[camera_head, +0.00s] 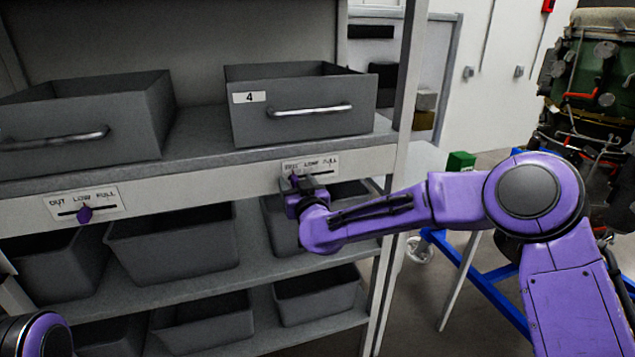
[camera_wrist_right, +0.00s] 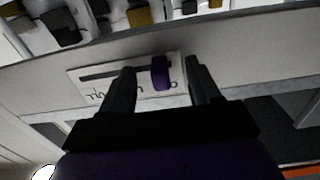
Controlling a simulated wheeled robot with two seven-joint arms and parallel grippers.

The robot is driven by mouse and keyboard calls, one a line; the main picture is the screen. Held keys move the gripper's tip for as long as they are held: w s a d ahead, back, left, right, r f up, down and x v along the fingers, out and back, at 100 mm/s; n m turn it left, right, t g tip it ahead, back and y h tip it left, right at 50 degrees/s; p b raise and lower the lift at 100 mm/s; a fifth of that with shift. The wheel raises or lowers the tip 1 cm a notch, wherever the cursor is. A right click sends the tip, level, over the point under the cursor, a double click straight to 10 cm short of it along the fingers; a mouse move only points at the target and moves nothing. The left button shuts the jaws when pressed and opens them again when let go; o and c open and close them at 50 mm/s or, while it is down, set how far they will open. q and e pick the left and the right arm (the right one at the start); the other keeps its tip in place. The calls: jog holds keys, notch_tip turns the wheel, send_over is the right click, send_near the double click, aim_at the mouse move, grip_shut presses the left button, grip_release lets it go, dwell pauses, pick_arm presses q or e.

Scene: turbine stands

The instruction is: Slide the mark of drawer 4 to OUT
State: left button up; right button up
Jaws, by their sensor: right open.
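Drawer 4 (camera_head: 303,125) is a grey bin labelled 4 on the upper shelf. The gripper hides part of the plate in the head view. My left gripper is out of view.
A second plate (camera_head: 85,204) with a purple mark near LOW is at left, under another grey drawer (camera_head: 85,120). Grey bins (camera_head: 172,245) fill the lower shelves. The rack's right post (camera_head: 398,150) stands close to my right arm. A turbine (camera_head: 595,100) is at far right.

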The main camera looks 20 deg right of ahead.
jog(key=s, duration=0.7)
dwell(0.4)
jog(key=shift+d, duration=0.1)
jog(key=s+d+f+m+g+h+b, duration=0.1)
jog(key=s+d+f+m+g, duration=0.2)
jog(key=s+f, duration=0.5)
jog(key=s+d+f+m+g, duration=0.2)
jog(key=s+f, duration=0.2)
jog(key=f, duration=0.8)
jog(key=s+d+f+m+g+h+b, duration=0.1)
jog(key=s+d+f+m+g, duration=0.2)
jog(key=s+f, duration=0.55)
jog(key=s+d+f+g+h+b, duration=0.1)
jog(key=s+d+f+g, duration=0.2)
jog(key=s+f, duration=0.5)
jog(key=s+d+f+g+h, duration=0.1)
jog(key=s+d+f+g, duration=0.2)
jog(key=s+f, duration=0.5)
jog(key=s+d, duration=0.1)
jog(key=s, duration=0.5)
jog(key=shift+d+f+n+g+b, duration=0.15)
jog(key=shift+d+n+g+b, duration=0.15)
jog(key=shift+n+g+b, duration=0.1)
